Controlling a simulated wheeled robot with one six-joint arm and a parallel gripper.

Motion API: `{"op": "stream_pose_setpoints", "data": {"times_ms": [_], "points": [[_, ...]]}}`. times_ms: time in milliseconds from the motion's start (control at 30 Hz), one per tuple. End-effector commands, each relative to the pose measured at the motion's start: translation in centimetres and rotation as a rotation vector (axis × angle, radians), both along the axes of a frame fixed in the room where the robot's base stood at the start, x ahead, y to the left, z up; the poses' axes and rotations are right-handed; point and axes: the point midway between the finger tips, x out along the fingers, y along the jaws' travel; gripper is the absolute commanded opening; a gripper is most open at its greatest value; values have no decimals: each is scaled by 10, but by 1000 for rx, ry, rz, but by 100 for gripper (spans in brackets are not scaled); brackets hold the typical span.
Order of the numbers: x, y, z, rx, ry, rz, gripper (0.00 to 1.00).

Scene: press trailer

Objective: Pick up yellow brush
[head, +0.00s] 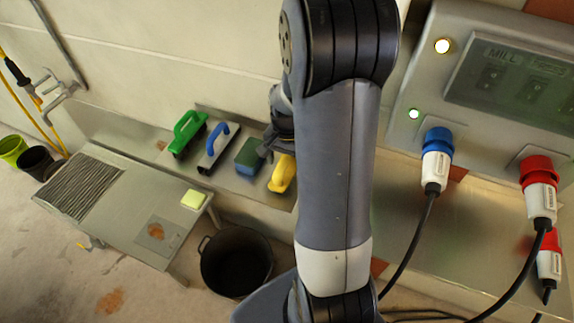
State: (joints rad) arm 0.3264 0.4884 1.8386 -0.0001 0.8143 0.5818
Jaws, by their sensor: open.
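The yellow brush (282,176) lies on the metal shelf along the wall, just left of my arm, at the right end of a row of tools. My gripper (268,150) is partly visible above and behind the brush, close to the dark green and blue block. Most of my gripper is hidden by my own arm, and its fingers are small in the view. It appears empty. I cannot tell whether it touches the brush or the block.
On the shelf left of the brush are a green-and-blue block (248,158), a blue-handled float (218,146) and a green-handled float (187,133). A metal table (130,195) holds a pale yellow sponge (193,199). A black bucket (237,262) stands below. A control panel (480,75) with plugged cables is right.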

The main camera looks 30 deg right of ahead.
Motion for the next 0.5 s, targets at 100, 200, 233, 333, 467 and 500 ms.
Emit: {"op": "stream_pose_setpoints", "data": {"times_ms": [100,200,233,333,467,500], "points": [[0,0,0,0,0,0,74],[0,0,0,0,0,0,66],[0,0,0,0,0,0,64],[0,0,0,0,0,0,55],[0,0,0,0,0,0,45],[0,0,0,0,0,0,42]]}}
